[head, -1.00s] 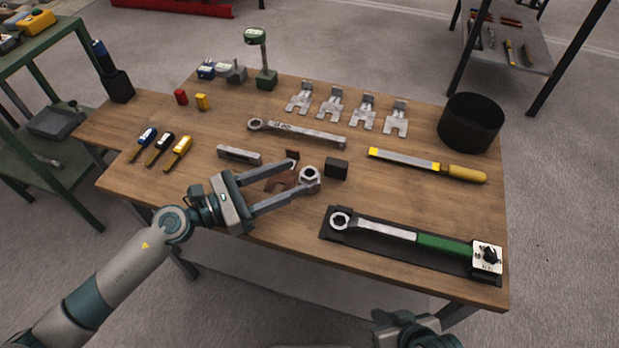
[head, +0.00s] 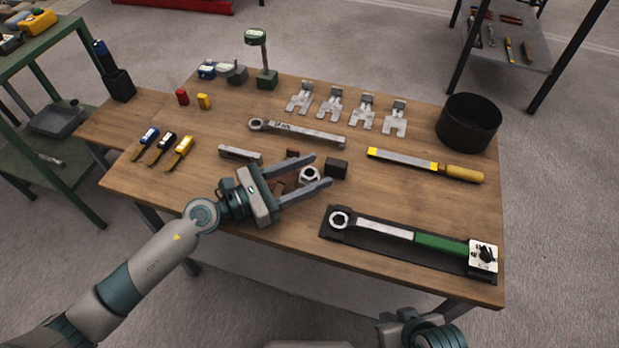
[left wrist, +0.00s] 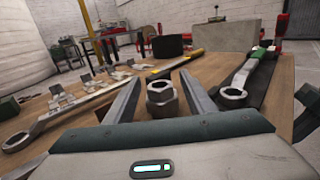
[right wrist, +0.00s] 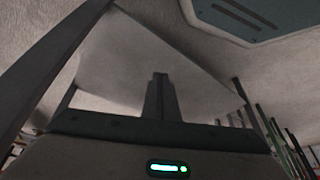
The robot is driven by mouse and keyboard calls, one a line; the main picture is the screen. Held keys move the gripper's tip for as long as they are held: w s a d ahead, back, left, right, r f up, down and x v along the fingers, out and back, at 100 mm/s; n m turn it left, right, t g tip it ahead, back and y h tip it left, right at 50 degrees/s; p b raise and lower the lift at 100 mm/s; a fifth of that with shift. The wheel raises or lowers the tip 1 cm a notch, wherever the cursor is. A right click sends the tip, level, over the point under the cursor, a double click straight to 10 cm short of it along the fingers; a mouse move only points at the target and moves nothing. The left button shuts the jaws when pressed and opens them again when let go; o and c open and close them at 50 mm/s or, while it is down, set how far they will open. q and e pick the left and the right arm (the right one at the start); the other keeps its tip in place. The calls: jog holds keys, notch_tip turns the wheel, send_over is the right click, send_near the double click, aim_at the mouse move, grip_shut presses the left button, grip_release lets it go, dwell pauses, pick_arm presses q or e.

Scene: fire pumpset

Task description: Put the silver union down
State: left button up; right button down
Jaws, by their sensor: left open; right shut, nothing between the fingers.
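The silver union (head: 309,177) is a short hex-sided metal fitting with a round hole. It appears to stand upright on the wooden table (head: 230,200). My left gripper (head: 320,171) is open, with one finger on each side of the union. In the left wrist view, the union (left wrist: 161,100) sits between the spread fingers with a gap on both sides; its foot is hidden by the gripper body. My right gripper is shut and empty in the right wrist view (right wrist: 159,80); in the head view only part of its body shows at the bottom edge.
A brown piece (head: 279,187) lies beside the fingers. A green-handled torque wrench (head: 385,230) lies on a black mat to the right.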

aim_at(309, 173)
pick_arm(q)
grip_shut()
jog(key=shift+r, duration=0.2)
pick_arm(e)
jog(key=shift+r, duration=0.1)
